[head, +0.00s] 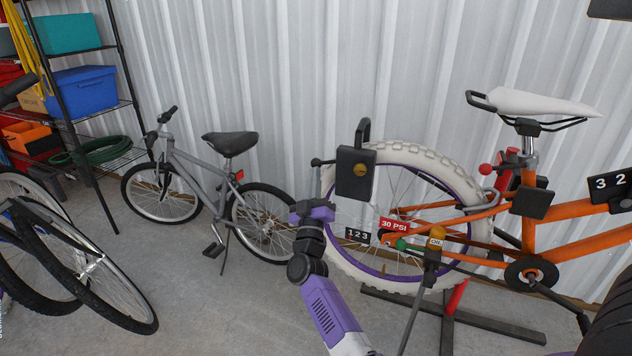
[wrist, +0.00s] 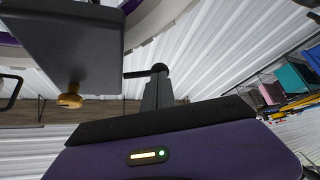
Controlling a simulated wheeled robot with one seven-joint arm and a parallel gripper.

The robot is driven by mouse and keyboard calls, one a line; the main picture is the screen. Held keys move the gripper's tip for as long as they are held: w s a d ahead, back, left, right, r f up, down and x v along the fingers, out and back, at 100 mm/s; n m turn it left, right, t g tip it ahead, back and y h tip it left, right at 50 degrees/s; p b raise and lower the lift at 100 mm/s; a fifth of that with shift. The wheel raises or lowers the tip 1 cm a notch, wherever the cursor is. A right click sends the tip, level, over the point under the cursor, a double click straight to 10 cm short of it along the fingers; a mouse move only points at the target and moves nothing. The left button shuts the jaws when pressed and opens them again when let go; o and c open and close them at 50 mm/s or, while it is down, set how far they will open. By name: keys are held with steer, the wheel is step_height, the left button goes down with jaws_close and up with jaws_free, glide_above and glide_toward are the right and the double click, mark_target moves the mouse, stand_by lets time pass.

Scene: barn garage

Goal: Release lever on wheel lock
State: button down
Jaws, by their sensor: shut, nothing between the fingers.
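The wheel lock (head: 356,174) is a dark box with a black shackle and a round brass part, at the left of the white-tyred rear wheel (head: 440,160). In the wrist view the lock (wrist: 70,45) fills the upper left. A short black lever with a ball end (head: 316,162) sticks out left of the lock. In the wrist view the ball (wrist: 160,68) is just beyond my fingertips. My gripper (wrist: 158,88) is shut and empty, below the lever in the head view. I cannot tell whether the fingertips touch the ball.
The orange bike (head: 570,215) is on a stand, with red and black tags near its hub. A grey bike (head: 205,175) stands by the metal wall, left of my arm. Shelves (head: 95,105) are at far left. Bare floor (head: 230,310) lies between.

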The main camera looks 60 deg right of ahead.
steer(key=r+m+g+h+b, duration=0.1)
steer(key=m+g, duration=0.2)
steer(key=m, duration=0.1)
steer(key=w+r+m+g+h+b, duration=0.1)
steer(key=m+g+b, duration=0.1)
steer(key=m, duration=0.3)
steer(key=r+m+g+b, duration=0.1)
steer(key=m+g, duration=0.3)
steer(key=g, duration=0.1)
steer(key=shift+w+r+m+h+b, duration=0.2)
steer(key=shift+r+m+h+b, duration=0.1)
steer(key=shift+m+h, duration=0.1)
steer(key=shift+a+f, duration=0.1)
